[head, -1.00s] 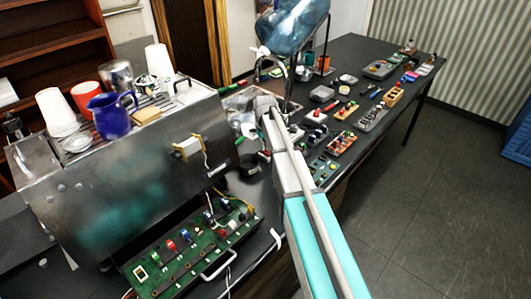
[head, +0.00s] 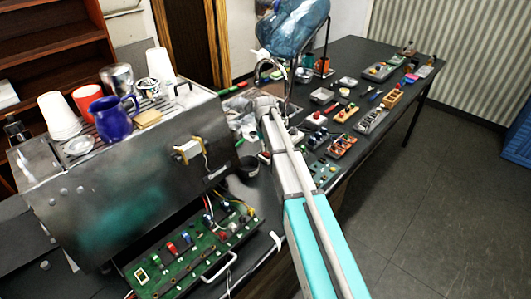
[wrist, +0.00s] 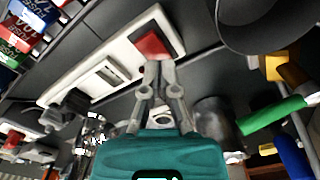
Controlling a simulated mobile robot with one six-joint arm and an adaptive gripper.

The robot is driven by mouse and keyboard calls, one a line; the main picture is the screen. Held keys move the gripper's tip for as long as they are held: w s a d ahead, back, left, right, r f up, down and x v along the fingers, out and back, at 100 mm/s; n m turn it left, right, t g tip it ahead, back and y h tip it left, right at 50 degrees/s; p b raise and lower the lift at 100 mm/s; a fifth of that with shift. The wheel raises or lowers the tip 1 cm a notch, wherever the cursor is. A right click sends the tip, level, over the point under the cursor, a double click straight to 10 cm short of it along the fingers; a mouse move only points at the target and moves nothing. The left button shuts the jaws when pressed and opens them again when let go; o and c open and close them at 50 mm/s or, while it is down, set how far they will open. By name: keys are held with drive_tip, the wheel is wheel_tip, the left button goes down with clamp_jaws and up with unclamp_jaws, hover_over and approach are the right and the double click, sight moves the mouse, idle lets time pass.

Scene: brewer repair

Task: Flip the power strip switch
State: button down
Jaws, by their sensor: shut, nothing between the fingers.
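A white power strip (wrist: 112,72) lies on the dark table in the wrist view, running from lower left to upper right. Its red rocker switch (wrist: 152,46) is at the upper right end, and a socket sits farther along to the left. My gripper (wrist: 158,70) is shut and empty, with its fingertips right at the lower edge of the red switch. I cannot tell if they touch it. The fingertips cover part of the strip. In the head view my arm hides most of the gripper.
A metal brewer (head: 130,165) with cups and a blue jug (head: 111,118) on top stands at left. A green circuit panel (head: 190,250) with a handle lies below it. Small parts crowd the table (head: 368,52) at right.

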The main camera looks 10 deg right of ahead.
sight(265, 153)
drive_tip(key=shift+r+p, duration=2.65)
drive_tip(key=shift+r, duration=0.25)
drive_tip(key=s+f+m+b, duration=0.1)
drive_tip(key=s, duration=2.8)
drive_tip(key=shift+a, duration=0.3)
drive_tip(key=shift+a+f, duration=0.1)
